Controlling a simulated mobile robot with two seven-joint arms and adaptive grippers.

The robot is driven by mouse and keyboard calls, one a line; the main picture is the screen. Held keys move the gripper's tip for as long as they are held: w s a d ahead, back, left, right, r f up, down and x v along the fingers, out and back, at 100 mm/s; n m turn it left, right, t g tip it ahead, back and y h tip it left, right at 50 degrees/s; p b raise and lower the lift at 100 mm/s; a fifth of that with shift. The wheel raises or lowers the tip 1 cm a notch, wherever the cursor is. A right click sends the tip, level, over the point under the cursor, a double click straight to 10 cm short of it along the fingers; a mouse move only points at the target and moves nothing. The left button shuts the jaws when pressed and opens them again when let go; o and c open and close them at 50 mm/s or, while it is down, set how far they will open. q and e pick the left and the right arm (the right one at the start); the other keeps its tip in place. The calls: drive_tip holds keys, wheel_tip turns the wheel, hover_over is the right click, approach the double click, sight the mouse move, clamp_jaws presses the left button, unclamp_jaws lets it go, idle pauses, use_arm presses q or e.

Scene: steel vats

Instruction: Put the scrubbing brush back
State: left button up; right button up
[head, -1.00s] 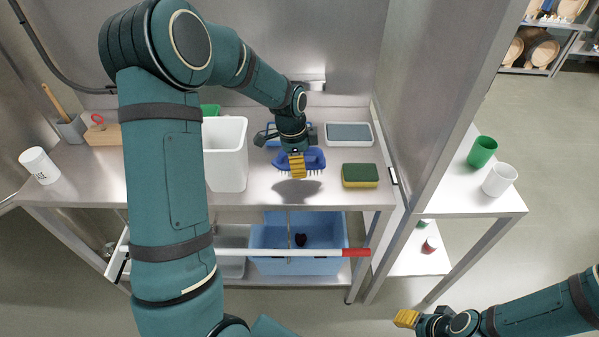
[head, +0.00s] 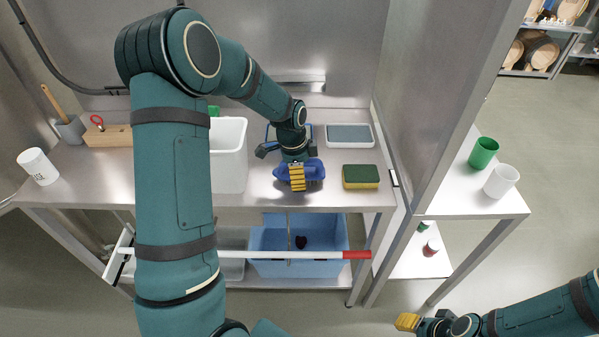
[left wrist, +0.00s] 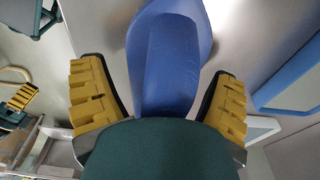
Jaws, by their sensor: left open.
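The blue scrubbing brush (head: 314,170) is on the steel table, behind the front edge and left of the sponge. My left gripper (head: 297,175) is over it, pointing down. In the left wrist view its yellow fingers stand open on either side of the blue brush body (left wrist: 168,70), with a gap visible at the right finger. The bristles are hidden. A blue-edged outline (head: 268,132) lies behind the gripper, partly covered by it; its blue edge also shows in the left wrist view (left wrist: 272,88). My right gripper (head: 407,321) is low at the right, away from the table; its jaw opening is unclear.
A green and yellow sponge (head: 360,177) and a white-rimmed grey tray (head: 349,135) are at the right. A white bin (head: 229,160) stands left of the brush. A blue crate (head: 330,262) is below. A steel partition (head: 430,90) bounds the right side.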

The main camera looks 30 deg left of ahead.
use_arm(q)
drive_tip(key=shift+r, duration=0.15)
drive_tip(key=shift+r, duration=0.3)
drive_tip(key=r+p, duration=0.1)
drive_tip(key=r, duration=0.2)
drive_tip(key=a+r, duration=0.1)
drive_tip(key=r, duration=0.3)
drive_tip(key=s+r+p, duration=0.1)
drive_tip(key=r, duration=0.3)
drive_tip(key=shift+a+r+p, duration=0.2)
drive_tip(key=shift+p, duration=0.15)
drive_tip(key=shift+w, duration=0.1)
drive_tip(key=shift+f, duration=0.1)
